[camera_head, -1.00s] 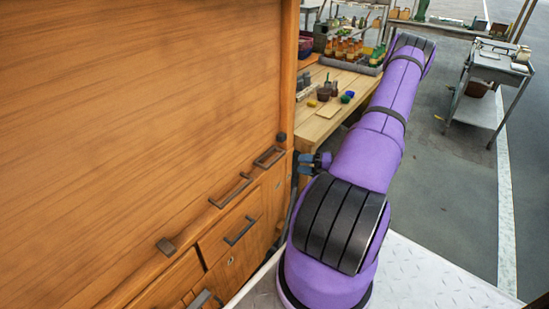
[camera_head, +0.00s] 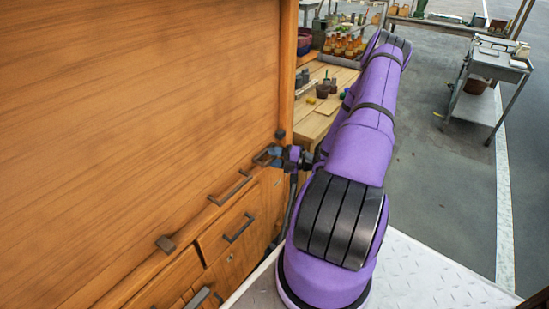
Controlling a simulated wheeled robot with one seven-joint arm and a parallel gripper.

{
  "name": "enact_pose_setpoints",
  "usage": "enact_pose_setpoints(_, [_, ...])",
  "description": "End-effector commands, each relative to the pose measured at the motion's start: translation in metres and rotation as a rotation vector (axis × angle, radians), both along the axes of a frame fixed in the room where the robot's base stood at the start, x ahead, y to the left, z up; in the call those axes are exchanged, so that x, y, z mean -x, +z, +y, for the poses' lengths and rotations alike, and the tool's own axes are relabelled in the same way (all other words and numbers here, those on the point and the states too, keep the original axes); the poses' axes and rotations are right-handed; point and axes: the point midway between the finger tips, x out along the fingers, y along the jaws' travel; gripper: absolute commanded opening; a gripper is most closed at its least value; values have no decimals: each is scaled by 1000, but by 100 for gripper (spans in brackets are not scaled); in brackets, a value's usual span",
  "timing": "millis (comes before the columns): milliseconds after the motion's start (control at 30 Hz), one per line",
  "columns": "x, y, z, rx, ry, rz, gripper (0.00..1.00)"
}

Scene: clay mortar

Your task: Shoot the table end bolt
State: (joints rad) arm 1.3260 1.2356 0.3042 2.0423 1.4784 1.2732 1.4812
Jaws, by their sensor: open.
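A wooden cabinet front (camera_head: 140,120) fills the left, with dark metal fittings along its lower edge. They include a bar fitting (camera_head: 231,188), a small square block (camera_head: 166,245) and a small dark knob (camera_head: 280,134). I cannot tell which of these is the table end bolt. My gripper (camera_head: 266,155) is open at the far bar fitting, just below the knob, and partly covers it. I cannot tell whether the fingers touch it or are around it.
A drawer handle (camera_head: 240,228) sticks out below the bar fittings. A wooden workbench (camera_head: 312,122) with pots and bottles stands behind my arm. A grey metal cart (camera_head: 498,65) stands at the far right, with open floor (camera_head: 440,160) before it.

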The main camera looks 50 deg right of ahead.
Motion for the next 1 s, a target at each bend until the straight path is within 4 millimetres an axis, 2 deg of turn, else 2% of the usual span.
enact_pose_setpoints(167, [0, 0, 0, 0, 0, 0, 44])
enact_pose_setpoints(300, [0, 0, 0, 0, 0, 0, 12])
enact_pose_setpoints(367, [0, 0, 0, 0, 0, 0, 0])
enact_pose_setpoints(567, [0, 0, -4, 1, 0, 0, 0])
enact_pose_setpoints(800, [-3, -1, -44, 4, -1, 1, 0])
enact_pose_setpoints(1000, [-4, -1, -53, 1, -2, 2, 0])
